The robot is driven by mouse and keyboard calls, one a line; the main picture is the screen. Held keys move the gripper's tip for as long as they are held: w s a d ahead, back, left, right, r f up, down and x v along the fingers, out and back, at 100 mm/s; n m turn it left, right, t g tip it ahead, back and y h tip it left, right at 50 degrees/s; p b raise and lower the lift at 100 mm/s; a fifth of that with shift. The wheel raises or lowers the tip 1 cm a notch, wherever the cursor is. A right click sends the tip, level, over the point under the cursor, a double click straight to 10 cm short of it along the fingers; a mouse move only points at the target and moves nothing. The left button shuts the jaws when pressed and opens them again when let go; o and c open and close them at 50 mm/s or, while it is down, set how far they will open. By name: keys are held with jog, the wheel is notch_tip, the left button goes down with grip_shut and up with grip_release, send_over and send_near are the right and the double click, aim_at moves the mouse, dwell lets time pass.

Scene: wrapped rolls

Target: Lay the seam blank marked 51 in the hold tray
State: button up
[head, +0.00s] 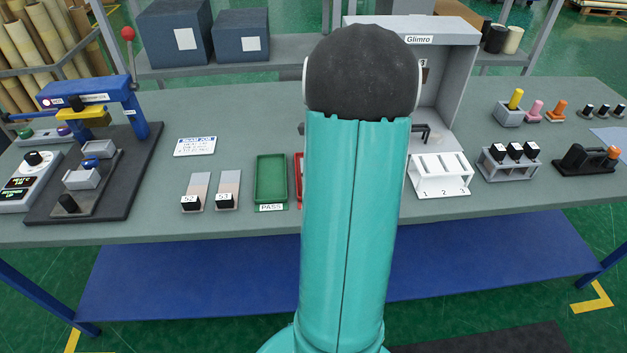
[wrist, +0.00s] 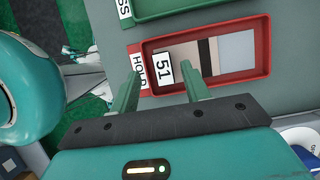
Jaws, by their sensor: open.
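The seam blank marked 51 (wrist: 163,70) lies inside the red hold tray (wrist: 262,45) in the wrist view, its dark block and white number label at the tray's HOLD-label end. Its pale strip runs along the tray. My gripper (wrist: 158,62) is open, with its green fingers apart on either side of the numbered block; I cannot tell whether they touch it. In the head view my arm hides the gripper and the blank, and only a red sliver of the hold tray (head: 298,180) shows.
The green PASS tray (head: 271,181) stands left of the hold tray. Blanks 52 (head: 195,191) and 53 (head: 228,189) lie farther left, near a job card (head: 195,146). A blue press (head: 95,110) stands at far left. A white numbered rack (head: 440,175) is to the right.

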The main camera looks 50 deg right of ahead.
jog(key=v, duration=1)
jog(key=shift+d+r, duration=0.25)
jog(key=shift+r, duration=0.15)
jog(key=shift+w, duration=0.1)
jog(key=w+a+r+n+h, duration=0.1)
jog(key=w+a+r+n, duration=0.2)
jog(key=a+n, duration=0.5)
jog(key=w+a+r+n+h, duration=0.1)
jog(key=w+a+r+n, duration=0.25)
jog(key=a, duration=0.95)
jog(key=s+a+n+t, duration=0.1)
jog(key=s+a+n, duration=0.2)
jog(key=a+n, duration=0.5)
jog(key=s+a+n+t+h, duration=0.1)
jog(key=s+a+n, duration=0.2)
jog(key=a+n, duration=0.5)
jog(key=a+r, duration=0.1)
jog(key=a, duration=0.2)
